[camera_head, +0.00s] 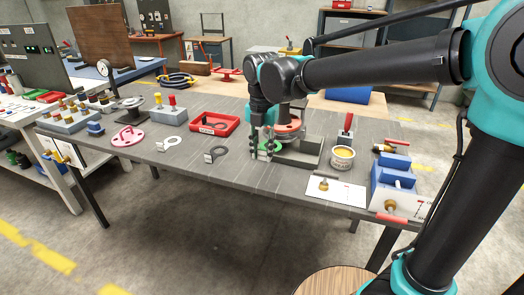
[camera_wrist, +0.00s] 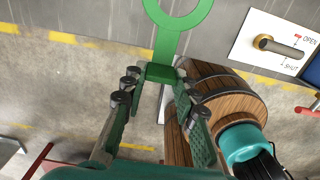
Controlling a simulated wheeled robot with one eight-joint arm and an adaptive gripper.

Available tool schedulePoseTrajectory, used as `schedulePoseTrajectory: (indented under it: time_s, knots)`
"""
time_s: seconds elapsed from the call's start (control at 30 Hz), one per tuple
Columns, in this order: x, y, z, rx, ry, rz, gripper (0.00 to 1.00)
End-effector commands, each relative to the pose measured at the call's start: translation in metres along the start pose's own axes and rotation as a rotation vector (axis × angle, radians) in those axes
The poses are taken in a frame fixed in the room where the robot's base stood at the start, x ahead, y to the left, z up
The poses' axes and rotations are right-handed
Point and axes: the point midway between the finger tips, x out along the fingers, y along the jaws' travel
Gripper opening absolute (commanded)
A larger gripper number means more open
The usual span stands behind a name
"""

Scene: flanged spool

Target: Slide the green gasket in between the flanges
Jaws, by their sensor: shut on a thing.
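The green gasket is a flat ring with a tab. In the wrist view the ring (camera_wrist: 155,40) is at the top and its tab lies between my fingertips. My gripper (camera_wrist: 160,74) is shut on that tab. In the head view my gripper (camera_head: 261,150) points down over the table, with part of the green gasket (camera_head: 275,146) beside its fingers. A salmon-coloured flange (camera_head: 291,128) shows just behind and right of it, at a grey block-like holder (camera_head: 301,157). My wrist hides much of the flange, so I cannot tell how the gasket sits to it.
The table's front middle is clear. A wooden barrel (camera_wrist: 225,92) shows low.

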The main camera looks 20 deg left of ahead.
Motion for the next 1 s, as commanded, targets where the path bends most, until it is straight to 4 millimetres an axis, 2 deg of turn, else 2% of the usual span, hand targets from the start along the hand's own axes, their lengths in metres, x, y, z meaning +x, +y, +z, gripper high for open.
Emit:
schedulePoseTrajectory:
  time_s: [0.27,1.0]
  knots:
    - [0.000,0.000,0.002,0.001,0.000,0.000,0.10]
    - [0.000,0.000,0.041,0.001,0.000,0.000,0.10]
